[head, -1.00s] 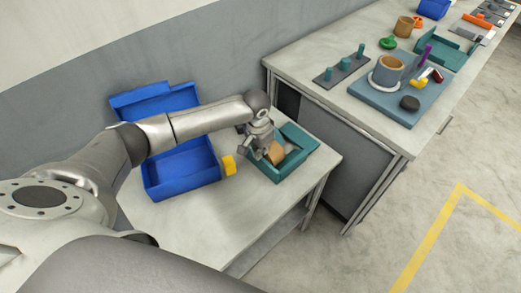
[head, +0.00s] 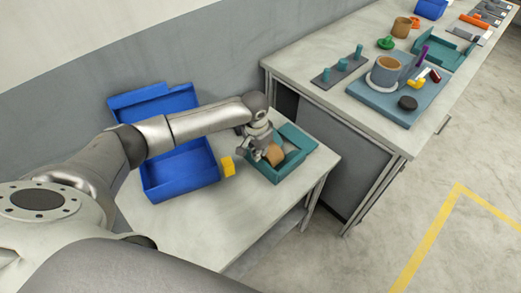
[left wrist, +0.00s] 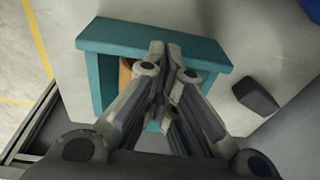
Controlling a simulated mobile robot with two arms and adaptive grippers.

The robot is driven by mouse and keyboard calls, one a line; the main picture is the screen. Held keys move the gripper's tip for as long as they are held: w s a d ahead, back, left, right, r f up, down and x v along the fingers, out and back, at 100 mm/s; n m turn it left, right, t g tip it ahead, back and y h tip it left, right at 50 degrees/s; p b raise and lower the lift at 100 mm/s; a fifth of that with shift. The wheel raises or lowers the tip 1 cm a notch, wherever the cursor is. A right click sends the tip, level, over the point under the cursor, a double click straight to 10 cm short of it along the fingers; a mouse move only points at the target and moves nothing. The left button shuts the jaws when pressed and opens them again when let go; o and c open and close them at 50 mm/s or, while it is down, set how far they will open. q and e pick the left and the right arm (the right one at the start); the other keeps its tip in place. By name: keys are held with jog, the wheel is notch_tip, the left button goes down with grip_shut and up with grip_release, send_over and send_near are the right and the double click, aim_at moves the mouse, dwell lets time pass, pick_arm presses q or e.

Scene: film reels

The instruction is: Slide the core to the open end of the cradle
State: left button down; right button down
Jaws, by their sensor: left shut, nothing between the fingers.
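The tan core (head: 275,154) sits inside the teal cradle (head: 305,143) on the small table. My left gripper (head: 262,157) is shut and empty, pointing down at the core's left side in the head view. Whether it touches the core I cannot tell. In the left wrist view the shut fingertips (left wrist: 165,50) reach over the cradle (left wrist: 110,36). Only a sliver of the core (left wrist: 124,72) shows there, left of the fingers, which hide the rest. My right gripper is in neither view.
A blue bin (head: 150,186) stands left of the cradle, with a yellow block (head: 228,167) between them. The small table's front (head: 215,220) is clear. A longer bench (head: 310,57) at right holds a blue-grey board (head: 385,110), pegs and other parts.

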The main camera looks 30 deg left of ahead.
aim_at(271, 146)
pick_arm(q)
jog(key=shift+s+f, duration=0.1)
jog(key=shift+f, duration=0.15)
jog(key=shift+w+d+b, duration=0.2)
jog(key=shift+w+b, duration=0.05)
jog(key=shift+w, duration=0.3)
jog(key=shift+w+d+b, duration=0.2)
jog(key=shift+w+b, duration=0.05)
jog(key=shift+w, duration=0.3)
jog(key=shift+w+d+b, duration=0.2)
jog(key=shift+w+b, duration=0.15)
jog(key=shift+w, duration=0.3)
jog(key=shift+w+d+b, duration=0.25)
jog(key=shift+w+b, duration=0.1)
jog(key=shift+w, duration=0.3)
jog(key=shift+w+d+b, duration=0.2)
jog(key=shift+w+b, duration=0.15)
jog(key=shift+w, duration=0.3)
jog(key=shift+s+a+r+p, duration=0.15)
jog(key=shift+s+p, duration=0.2)
jog(key=shift+p, duration=0.4)
jog(key=shift+s+a+p, duration=0.35)
jog(key=shift+s+p, duration=0.45)
jog(key=shift+p, duration=0.1)
